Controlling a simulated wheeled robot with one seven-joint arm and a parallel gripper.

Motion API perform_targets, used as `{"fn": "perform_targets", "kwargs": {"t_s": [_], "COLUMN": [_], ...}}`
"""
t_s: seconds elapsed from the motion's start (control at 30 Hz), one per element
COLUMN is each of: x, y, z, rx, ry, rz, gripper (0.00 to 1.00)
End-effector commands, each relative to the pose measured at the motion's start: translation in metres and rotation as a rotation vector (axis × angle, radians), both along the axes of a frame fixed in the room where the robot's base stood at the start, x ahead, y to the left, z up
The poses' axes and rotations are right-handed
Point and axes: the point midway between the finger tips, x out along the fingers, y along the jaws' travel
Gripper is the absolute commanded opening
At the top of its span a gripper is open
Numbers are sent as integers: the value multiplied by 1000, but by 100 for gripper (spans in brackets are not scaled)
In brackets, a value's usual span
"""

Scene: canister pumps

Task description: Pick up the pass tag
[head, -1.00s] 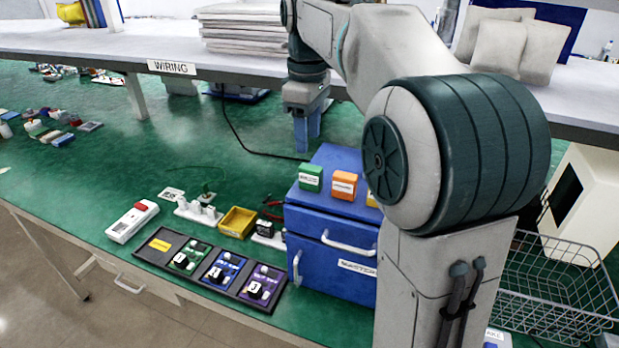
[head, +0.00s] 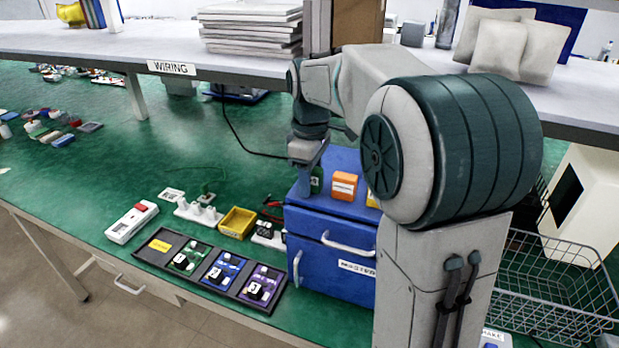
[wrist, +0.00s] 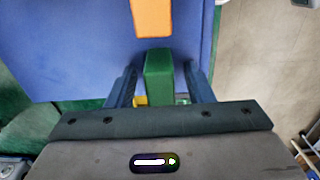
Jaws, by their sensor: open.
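A green block-shaped tag (head: 317,181) stands on top of the blue drawer cabinet (head: 330,262), beside an orange tag (head: 344,186). Its label is hidden now, so I cannot read which one says pass. My gripper (head: 308,184) is open and lowered at the green tag, partly covering it in the head view. In the wrist view, the green tag (wrist: 159,80) sits between the two blue fingers of my gripper (wrist: 160,68), with small gaps showing. The orange tag (wrist: 152,18) lies ahead, outside the fingers.
A yellow tag (head: 373,201) is partly hidden behind my arm. A black tray of numbered modules (head: 211,268), a yellow bin (head: 238,222) and a white device (head: 131,221) lie left of the cabinet. The shelf (head: 230,69) overhangs behind. A wire basket (head: 555,290) stands at the right.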

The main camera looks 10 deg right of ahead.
Motion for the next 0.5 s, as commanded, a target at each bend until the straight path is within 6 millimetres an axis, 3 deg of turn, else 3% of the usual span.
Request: {"fn": "perform_targets", "kwargs": {"t_s": [0.07,0.23,0.5], "x": [0,0,0], "y": [0,0,0], "z": [0,0,1], "rx": [0,0,0], "ry": [0,0,-1], "rz": [0,0,0], "gripper": [47,3,0]}}
